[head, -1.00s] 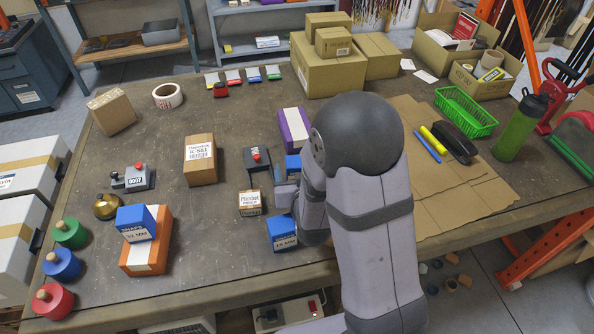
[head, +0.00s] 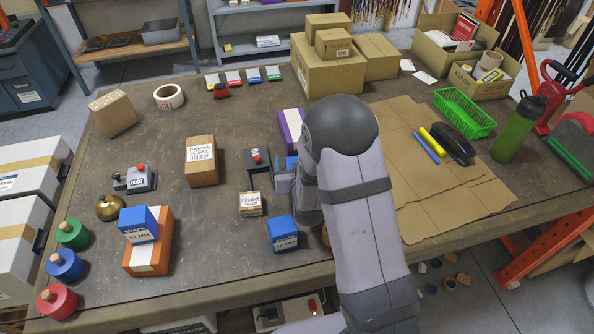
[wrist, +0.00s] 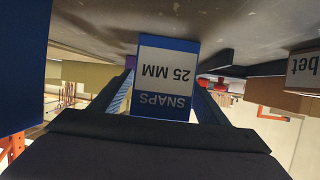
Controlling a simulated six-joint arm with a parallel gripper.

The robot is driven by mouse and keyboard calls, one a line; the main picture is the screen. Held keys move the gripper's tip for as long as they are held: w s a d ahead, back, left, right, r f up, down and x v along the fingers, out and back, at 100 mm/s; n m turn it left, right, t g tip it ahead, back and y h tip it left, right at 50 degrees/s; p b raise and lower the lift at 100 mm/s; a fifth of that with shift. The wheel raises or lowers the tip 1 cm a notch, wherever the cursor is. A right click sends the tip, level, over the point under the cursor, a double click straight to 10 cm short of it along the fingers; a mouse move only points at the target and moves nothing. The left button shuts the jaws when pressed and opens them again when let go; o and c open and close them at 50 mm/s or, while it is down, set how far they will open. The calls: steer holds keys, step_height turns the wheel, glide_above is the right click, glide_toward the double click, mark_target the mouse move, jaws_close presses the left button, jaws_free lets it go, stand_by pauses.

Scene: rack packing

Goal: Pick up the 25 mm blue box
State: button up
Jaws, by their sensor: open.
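The 25 mm blue box (wrist: 165,78) fills the middle of the wrist view, its white label reading "SNAPS 25 MM" upside down. In the head view only a blue sliver of it (head: 292,162) shows; my gripper and arm hide the rest. My gripper (head: 284,182) is low over the table, on the near side of this box. In the wrist view its open fingers (wrist: 163,98) lie at the left and right of the box. I cannot tell whether either finger touches it.
Another blue box (head: 283,233) stands close on the near side of my gripper. A small cardboard box (head: 250,204) and a black stand with a red knob (head: 257,160) are left. A purple box (head: 291,122) lies behind. A larger blue box (head: 138,224) sits on an orange box (head: 148,258).

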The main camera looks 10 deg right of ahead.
steer(key=shift+w+f, duration=0.1)
steer(key=shift+w, duration=0.05)
steer(key=c, duration=1.2)
steer(key=shift+r, duration=0.2)
steer(key=shift+r, duration=4.85)
